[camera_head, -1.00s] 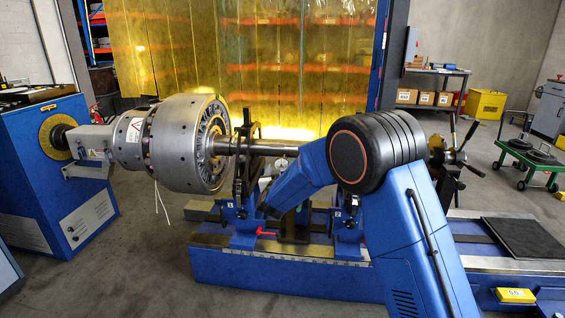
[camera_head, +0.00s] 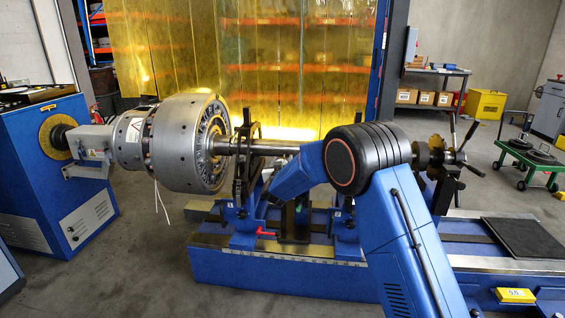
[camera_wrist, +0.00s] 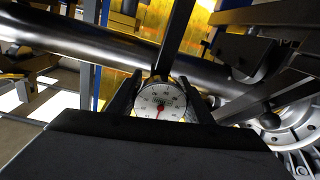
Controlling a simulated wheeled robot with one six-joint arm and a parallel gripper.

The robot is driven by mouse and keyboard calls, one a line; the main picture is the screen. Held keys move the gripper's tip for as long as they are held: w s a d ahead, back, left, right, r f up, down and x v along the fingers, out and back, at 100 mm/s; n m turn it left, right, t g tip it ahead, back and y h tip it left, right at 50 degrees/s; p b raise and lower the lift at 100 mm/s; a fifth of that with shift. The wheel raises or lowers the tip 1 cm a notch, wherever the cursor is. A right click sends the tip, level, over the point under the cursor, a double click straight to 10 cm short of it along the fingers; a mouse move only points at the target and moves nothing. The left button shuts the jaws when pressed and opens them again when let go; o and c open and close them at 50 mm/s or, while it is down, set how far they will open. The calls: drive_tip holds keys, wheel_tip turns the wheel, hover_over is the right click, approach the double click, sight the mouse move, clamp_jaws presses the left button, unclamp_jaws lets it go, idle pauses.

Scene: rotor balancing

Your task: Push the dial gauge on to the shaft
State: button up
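The dial gauge (camera_wrist: 160,101) has a round white face with a red pointer, in the middle of the wrist view. My gripper (camera_wrist: 160,78) has a dark finger close along each side of the gauge and looks shut on it. A dark bar runs up from behind the gauge and crosses the shaft (camera_wrist: 85,42). The shaft is bare grey metal; whether the gauge's tip touches it is hidden. In the head view the shaft (camera_head: 265,147) runs right from the large rotor (camera_head: 185,145). My blue arm hides the gripper there.
A dark upright support (camera_head: 243,165) stands around the shaft near the rotor. A star-handled clamp (camera_head: 455,157) is at the shaft's right end. The blue machine bed (camera_head: 270,270) lies below, with a black mat (camera_head: 523,238) on its right part. A green trolley (camera_head: 527,160) stands farther right.

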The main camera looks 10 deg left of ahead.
drive_tip(key=c, duration=0.6)
drive_tip(key=shift+o, duration=0.2)
drive_tip(key=w, duration=0.3)
drive_tip(key=shift+w, duration=0.2)
drive_tip(key=o, duration=1.5)
drive_tip(key=shift+s, duration=0.1)
drive_tip(key=s, duration=1.7)
drive_tip(key=shift+s+d, duration=0.1)
